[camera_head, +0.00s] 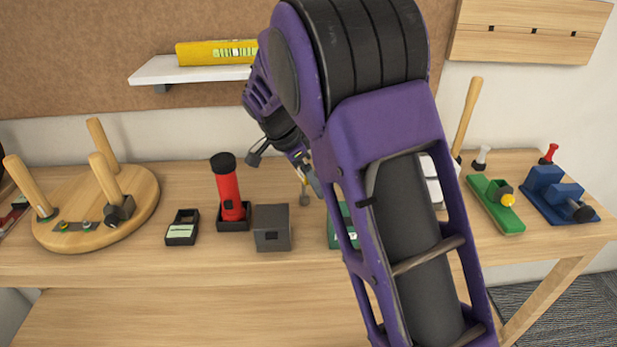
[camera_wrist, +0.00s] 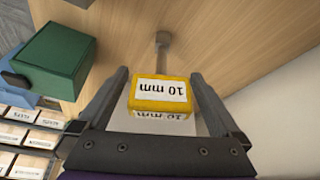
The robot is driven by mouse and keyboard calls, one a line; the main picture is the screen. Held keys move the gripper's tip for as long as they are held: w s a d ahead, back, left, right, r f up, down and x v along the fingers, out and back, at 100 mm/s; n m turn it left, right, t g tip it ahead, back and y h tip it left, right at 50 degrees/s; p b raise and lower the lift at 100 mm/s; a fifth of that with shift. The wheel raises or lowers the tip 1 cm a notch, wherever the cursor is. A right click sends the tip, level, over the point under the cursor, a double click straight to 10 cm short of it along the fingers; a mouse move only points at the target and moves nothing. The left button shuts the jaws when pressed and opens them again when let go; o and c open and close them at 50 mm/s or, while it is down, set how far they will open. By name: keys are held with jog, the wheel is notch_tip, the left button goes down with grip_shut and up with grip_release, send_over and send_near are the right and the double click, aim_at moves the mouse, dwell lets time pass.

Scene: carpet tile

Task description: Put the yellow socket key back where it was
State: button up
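The yellow socket key (camera_wrist: 161,92) has a block-shaped yellow handle with white "10 mm" labels and a thin grey shaft ending in a socket. In the wrist view, its handle sits between the fingertips of my gripper (camera_wrist: 160,73), which appear closed against its sides. The shaft points away from the gripper toward the wooden tabletop. In the head view, a little of the key (camera_head: 304,188) shows below my gripper (camera_head: 308,178), over the workbench. I cannot tell whether the socket end touches anything.
A green box (camera_wrist: 55,55) is beside my gripper. My arm hides the bench's middle right.

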jog(key=shift+r, duration=0.25)
jog(key=p+v, duration=0.2)
jog(key=v, duration=1)
jog(key=shift+f, duration=0.15)
